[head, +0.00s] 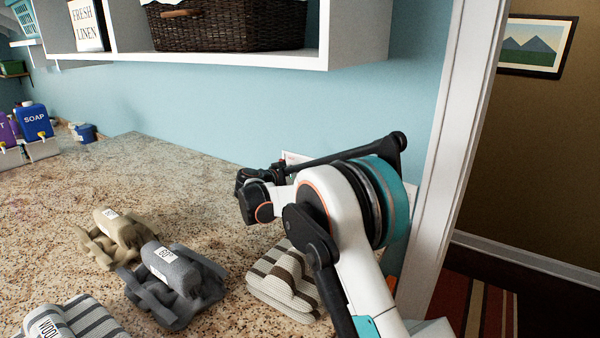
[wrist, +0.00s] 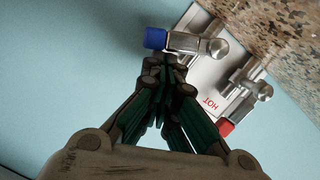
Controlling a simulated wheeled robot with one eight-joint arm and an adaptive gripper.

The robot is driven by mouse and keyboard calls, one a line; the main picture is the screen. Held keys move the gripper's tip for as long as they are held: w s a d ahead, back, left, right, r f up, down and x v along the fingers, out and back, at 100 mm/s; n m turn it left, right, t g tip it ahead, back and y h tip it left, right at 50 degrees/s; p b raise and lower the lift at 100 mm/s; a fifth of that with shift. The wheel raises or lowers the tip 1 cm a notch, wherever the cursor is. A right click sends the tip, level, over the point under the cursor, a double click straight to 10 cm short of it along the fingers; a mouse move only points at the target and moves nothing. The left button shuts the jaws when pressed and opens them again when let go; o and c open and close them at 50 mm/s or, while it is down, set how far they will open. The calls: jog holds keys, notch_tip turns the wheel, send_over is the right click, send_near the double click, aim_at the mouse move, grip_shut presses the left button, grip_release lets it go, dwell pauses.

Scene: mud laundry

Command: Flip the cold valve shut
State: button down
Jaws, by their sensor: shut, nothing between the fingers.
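The cold valve (wrist: 190,42) has a metal lever with a blue tip (wrist: 155,38), and shows near the top of the wrist view. The lever lies roughly crosswise there, its blue end to the left. The hot valve (wrist: 255,92) has a red-tipped lever and sits to the lower right on the same pale plate (wrist: 205,72), marked HOT. My gripper (wrist: 170,64) is shut and empty. Its fingertips appear just below the blue-tipped lever in the picture; I cannot tell whether they touch it. In the head view my arm hides the valves.
The granite counter (head: 190,180) holds rolled cloths: beige (head: 115,228), dark grey (head: 170,280) and striped (head: 285,280). A shelf (head: 345,50) with a wicker basket (head: 225,25) hangs above. A white door frame (head: 460,130) stands right of my arm.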

jog(key=m, duration=0.1)
jog(key=s+d+f+m+y+b, duration=0.1)
jog(key=m, duration=0.1)
jog(key=shift+d+f+t, duration=0.15)
jog(key=shift+d+t, duration=0.1)
jog(key=shift+t, duration=0.15)
jog(key=shift+s+d+f, duration=0.15)
jog(key=shift+f, duration=0.1)
dwell(0.4)
